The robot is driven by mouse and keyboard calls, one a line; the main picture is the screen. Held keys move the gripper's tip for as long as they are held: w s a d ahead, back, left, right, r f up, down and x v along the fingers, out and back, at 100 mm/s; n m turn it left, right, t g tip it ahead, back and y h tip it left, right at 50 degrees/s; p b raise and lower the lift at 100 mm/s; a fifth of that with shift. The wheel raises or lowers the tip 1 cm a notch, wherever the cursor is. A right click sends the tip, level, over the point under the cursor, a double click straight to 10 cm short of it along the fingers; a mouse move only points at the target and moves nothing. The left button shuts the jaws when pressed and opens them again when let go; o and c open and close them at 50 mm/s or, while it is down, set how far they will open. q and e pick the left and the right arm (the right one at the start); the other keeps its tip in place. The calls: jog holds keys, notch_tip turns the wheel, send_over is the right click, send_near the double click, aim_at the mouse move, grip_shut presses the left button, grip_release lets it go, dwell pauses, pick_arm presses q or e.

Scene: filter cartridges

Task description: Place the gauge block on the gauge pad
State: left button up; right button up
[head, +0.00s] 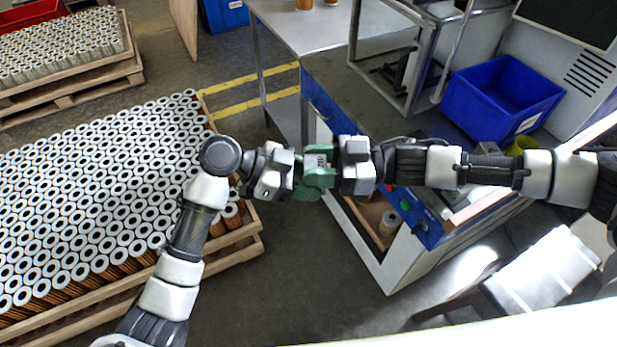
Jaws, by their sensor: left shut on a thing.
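My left gripper (306,172) and my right gripper (334,168) meet almost face to face in the middle of the head view, above the gap between the cartridge pallet and the machine. A small grey block with dark marks (316,161), which looks like the gauge block, sits between green finger parts. My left gripper is shut on it. My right gripper's fingers are close to or touching the block; whether they grip it is hidden. I cannot make out the gauge pad.
A pallet of filter cartridges (90,190) fills the left. A machine with a blue panel (425,222) stands below my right arm, with one cartridge (388,222) inside. A blue bin (505,95), a metal table (315,30) and a pale stool (545,275) stand around. Some floor is clear.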

pick_arm(q)
jog(key=shift+c, duration=0.5)
pick_arm(e)
jog(key=o, duration=0.5)
jog(key=shift+s, duration=0.1)
pick_arm(q)
jog(key=shift+s+d, duration=0.1)
jog(key=shift+s, duration=0.05)
pick_arm(e)
jog(key=shift+w, duration=0.25)
